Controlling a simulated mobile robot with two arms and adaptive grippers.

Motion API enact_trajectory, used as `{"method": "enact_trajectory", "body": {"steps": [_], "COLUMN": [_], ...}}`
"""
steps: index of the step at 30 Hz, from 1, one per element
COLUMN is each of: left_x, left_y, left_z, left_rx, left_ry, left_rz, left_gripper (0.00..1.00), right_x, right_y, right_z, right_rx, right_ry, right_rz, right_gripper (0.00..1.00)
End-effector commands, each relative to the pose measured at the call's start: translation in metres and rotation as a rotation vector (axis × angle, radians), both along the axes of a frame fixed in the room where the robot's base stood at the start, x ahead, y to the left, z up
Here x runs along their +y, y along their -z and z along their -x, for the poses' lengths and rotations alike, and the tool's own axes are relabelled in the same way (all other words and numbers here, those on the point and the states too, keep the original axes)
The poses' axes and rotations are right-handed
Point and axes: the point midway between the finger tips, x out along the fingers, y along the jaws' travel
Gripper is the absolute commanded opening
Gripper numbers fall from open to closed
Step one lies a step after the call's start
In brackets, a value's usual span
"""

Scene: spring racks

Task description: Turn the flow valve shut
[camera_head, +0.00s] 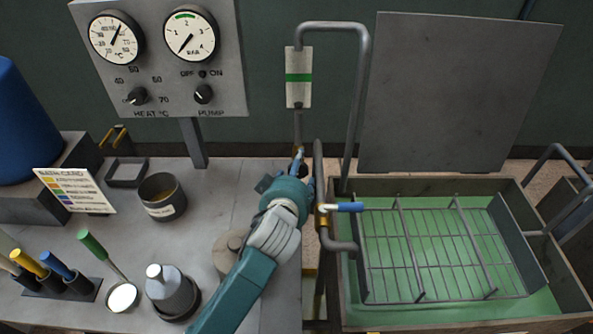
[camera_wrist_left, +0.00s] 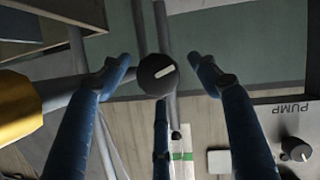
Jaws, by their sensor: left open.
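A round black knob (camera_wrist_left: 157,74) with a white pointer line sits on a grey pipe in the left wrist view; I take it for the flow valve. My left gripper (camera_head: 300,168) reaches up to the pipe below the flow gauge (camera_head: 298,78). Its blue fingers are open in the left wrist view, with a fingertip on each side of the knob and visible gaps between. A third finger shows below the knob. In the head view the gripper and arm hide the knob. My right gripper is in neither view.
A blue-handled lever (camera_head: 350,207) on a brass fitting is close right of my gripper. A wire rack (camera_head: 440,245) lies in the green bath further right. A control panel (camera_head: 165,55) stands behind left.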

Motion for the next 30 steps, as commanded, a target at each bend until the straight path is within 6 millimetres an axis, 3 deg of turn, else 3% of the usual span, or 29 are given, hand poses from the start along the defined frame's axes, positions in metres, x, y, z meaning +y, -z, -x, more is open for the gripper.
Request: {"method": "enact_trajectory", "body": {"steps": [2,9,15,24,30], "left_x": [0.0,0.0,0.0,-0.002,-0.002], "left_y": [0.0,0.0,-0.003,-0.006,-0.007], "left_z": [0.0,0.0,0.0,-0.001,-0.002], "left_rx": [0.0,-0.001,-0.004,-0.007,-0.012], "left_ry": [0.0,0.0,0.0,-0.003,-0.001], "left_rz": [0.0,-0.001,-0.008,-0.238,-0.25], "left_gripper": [0.62,0.17,0.16,0.16,0.16], "right_x": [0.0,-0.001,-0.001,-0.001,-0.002], "right_y": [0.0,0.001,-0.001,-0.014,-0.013], "right_z": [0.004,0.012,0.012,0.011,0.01], "right_rx": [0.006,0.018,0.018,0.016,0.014], "right_ry": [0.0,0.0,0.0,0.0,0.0], "right_rz": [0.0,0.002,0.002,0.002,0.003], "right_gripper": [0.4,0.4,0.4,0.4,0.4]}}
